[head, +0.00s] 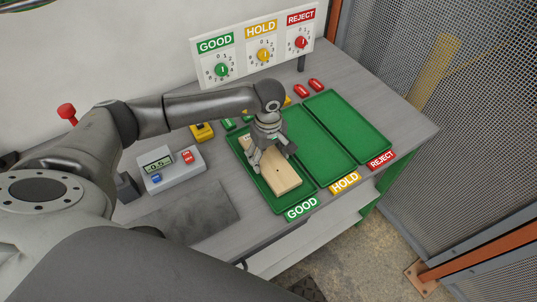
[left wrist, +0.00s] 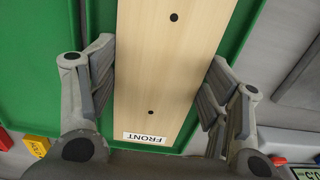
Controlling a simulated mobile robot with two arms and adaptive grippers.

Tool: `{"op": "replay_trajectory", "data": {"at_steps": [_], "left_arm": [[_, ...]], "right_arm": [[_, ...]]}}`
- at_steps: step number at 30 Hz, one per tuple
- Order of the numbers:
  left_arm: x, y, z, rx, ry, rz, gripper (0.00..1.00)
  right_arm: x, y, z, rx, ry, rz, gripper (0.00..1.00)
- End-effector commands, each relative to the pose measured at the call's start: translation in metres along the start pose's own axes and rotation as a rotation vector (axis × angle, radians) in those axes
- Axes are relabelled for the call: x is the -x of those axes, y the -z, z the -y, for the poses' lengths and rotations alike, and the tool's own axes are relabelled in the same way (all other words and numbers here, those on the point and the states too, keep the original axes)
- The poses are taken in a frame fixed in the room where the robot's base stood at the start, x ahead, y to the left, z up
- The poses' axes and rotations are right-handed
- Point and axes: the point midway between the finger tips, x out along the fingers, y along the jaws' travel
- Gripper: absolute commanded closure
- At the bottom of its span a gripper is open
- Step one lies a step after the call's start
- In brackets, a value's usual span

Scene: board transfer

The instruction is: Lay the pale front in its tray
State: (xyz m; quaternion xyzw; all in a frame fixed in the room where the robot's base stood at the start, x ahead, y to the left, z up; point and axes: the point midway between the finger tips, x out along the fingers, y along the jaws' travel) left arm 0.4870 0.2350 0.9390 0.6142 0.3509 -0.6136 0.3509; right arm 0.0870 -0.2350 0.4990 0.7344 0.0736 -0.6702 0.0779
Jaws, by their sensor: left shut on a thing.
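The pale front (head: 283,177) is a light wooden board with small dark holes. It is over the green GOOD tray (head: 266,195), the leftmost of three, within its outline; I cannot tell whether it touches the tray floor. My left gripper (head: 270,157) is shut on the board near its far end, with a finger on each long side. In the left wrist view the board (left wrist: 165,70) lies between the fingers of my left gripper (left wrist: 160,95), and its FRONT label shows at the near end. My right gripper is not in view.
The HOLD tray (head: 318,150) and REJECT tray (head: 350,125) are empty. Red tokens (head: 308,87) lie behind them, below a sign panel with three dials (head: 262,50). A grey box with a display (head: 172,170) stands left of the trays. A mesh fence (head: 440,130) is at right.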

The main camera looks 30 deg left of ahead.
Motion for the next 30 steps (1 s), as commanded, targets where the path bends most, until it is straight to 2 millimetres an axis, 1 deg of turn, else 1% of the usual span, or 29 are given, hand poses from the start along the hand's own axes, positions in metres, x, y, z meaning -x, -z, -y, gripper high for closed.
{"op": "replay_trajectory", "data": {"at_steps": [14, 15, 20, 21, 30], "left_arm": [[-0.0047, 0.0003, -0.0003, 0.000, -0.001, -0.001, 0.63], [-0.0044, 0.0002, -0.0003, 0.000, -0.001, -0.001, 0.28], [-0.0040, 0.0002, -0.0002, 0.000, -0.001, 0.000, 0.07], [-0.0041, 0.0001, -0.0002, 0.000, -0.001, 0.000, 0.04], [-0.0048, -0.0001, 0.0002, 0.000, 0.001, 0.000, 0.04]], "right_arm": [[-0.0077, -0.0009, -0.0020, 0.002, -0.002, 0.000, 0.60], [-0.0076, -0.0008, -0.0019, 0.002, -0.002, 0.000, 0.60], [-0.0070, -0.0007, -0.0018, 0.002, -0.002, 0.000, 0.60], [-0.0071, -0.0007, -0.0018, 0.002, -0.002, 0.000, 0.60], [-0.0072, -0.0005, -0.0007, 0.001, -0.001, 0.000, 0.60]]}}
